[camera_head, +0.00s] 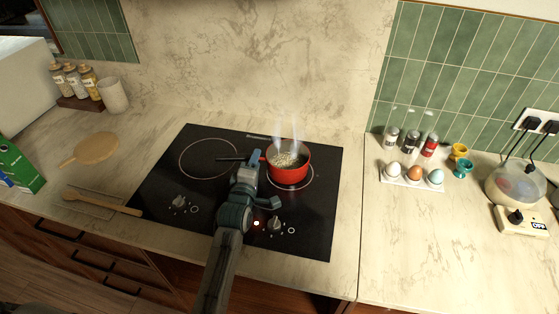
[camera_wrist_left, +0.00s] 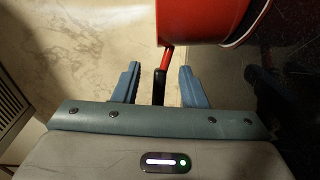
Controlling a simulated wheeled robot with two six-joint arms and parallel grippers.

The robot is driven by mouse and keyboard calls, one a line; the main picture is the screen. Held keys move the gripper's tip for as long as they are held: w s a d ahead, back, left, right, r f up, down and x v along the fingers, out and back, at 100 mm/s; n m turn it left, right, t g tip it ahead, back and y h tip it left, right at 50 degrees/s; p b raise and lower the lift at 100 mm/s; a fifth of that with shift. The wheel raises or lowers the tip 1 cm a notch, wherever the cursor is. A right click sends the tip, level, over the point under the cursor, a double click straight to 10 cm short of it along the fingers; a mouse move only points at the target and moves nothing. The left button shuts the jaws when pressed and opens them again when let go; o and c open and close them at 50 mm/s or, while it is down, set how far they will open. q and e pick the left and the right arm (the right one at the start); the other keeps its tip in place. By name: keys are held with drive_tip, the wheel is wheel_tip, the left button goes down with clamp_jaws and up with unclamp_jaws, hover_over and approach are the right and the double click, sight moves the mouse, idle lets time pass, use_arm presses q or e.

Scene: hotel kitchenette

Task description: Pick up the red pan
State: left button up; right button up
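The red pan (camera_head: 289,172) stands on the right burner of the black cooktop, with pale steaming contents. Its dark handle (camera_head: 231,159) points left. My left gripper (camera_head: 252,161) is at the handle, close to the pan's left side. In the left wrist view, the red pan (camera_wrist_left: 205,20) fills the top right, and its red-and-black handle (camera_wrist_left: 160,82) lies between the two blue fingers of the left gripper (camera_wrist_left: 160,84). The fingers are apart, with a gap on each side of the handle. My right gripper is not in view.
The cooktop (camera_head: 160,193) has an empty left burner. A wooden spoon (camera_head: 105,204) and round board (camera_head: 95,148) lie left. An egg tray (camera_head: 408,182), shakers (camera_head: 411,141) and an egg cooker (camera_head: 514,185) stand right. The counter front right is clear.

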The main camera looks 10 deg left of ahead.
use_arm(q)
drive_tip(key=shift+w+f, duration=0.1)
drive_tip(key=shift+w, duration=0.9)
drive_tip(key=shift+s, duration=0.1)
clamp_jaws()
drive_tip(key=shift+r, duration=0.3)
